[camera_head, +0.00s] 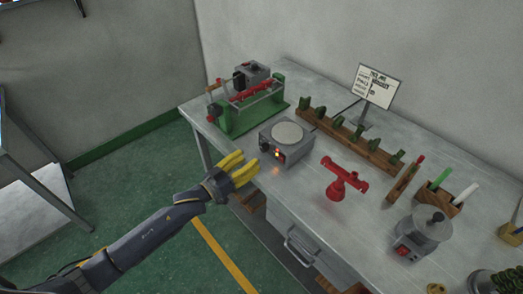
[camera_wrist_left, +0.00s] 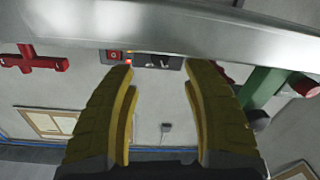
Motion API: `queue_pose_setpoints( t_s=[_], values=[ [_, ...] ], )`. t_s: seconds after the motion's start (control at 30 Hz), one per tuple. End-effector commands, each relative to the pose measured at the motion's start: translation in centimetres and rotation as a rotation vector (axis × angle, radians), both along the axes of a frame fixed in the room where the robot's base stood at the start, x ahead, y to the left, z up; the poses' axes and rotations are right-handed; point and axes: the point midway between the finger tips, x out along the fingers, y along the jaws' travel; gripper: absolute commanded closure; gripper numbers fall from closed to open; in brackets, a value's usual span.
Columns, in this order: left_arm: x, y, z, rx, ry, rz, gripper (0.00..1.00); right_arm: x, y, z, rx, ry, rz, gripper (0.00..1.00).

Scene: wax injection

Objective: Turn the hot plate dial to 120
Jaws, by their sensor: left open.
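The hot plate (camera_head: 291,153) is a grey box with a round pale top (camera_head: 287,133), standing near the front edge of the bench in the head view. A small dark dial (camera_head: 265,147) sits at the left of its front panel, near lit red and orange lights. My left gripper (camera_head: 246,167) has yellow fingers, spread and empty, in front of the bench edge just short of the hot plate. In the left wrist view the open fingers (camera_wrist_left: 158,70) point toward the hot plate's front panel (camera_wrist_left: 150,62), seen upside down; the bench edge partly hides it and I cannot read the dial setting.
The steel bench edge (camera_wrist_left: 200,36) lies close ahead of my left gripper. A green-based machine (camera_head: 240,118) stands left of the hot plate and a red stand (camera_head: 342,180) right of it.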

Motion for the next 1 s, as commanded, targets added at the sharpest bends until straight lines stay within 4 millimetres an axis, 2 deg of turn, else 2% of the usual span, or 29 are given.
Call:
queue_pose_setpoints(
  t_s=[0.2,0.4,0.63,0.93,0.97,1.0],
  values=[
    [2.7,-2.3,0.2,-0.002,-0.002,0.000,0.51,0.0,-0.1,0.0,0.000,0.000,0.000,0.56],
    [4.3,-3.7,0.0,0.000,-0.002,-0.001,0.51,0.0,-0.1,0.0,-0.001,0.001,0.001,0.56],
    [5.1,-4.3,0.1,0.000,-0.002,-0.001,0.51,0.0,-0.2,0.0,-0.002,0.000,0.001,0.56],
    [5.1,-4.4,0.0,-0.001,-0.001,-0.001,0.51,0.0,-0.2,0.0,-0.002,0.000,0.001,0.56],
    [5.1,-4.4,0.0,-0.001,-0.001,-0.001,0.48,0.0,-0.2,0.0,-0.002,0.000,0.001,0.56],
    [5.1,-4.4,0.0,-0.001,-0.001,-0.001,0.53,0.0,-0.2,0.0,-0.002,0.000,0.001,0.56]
  ],
)
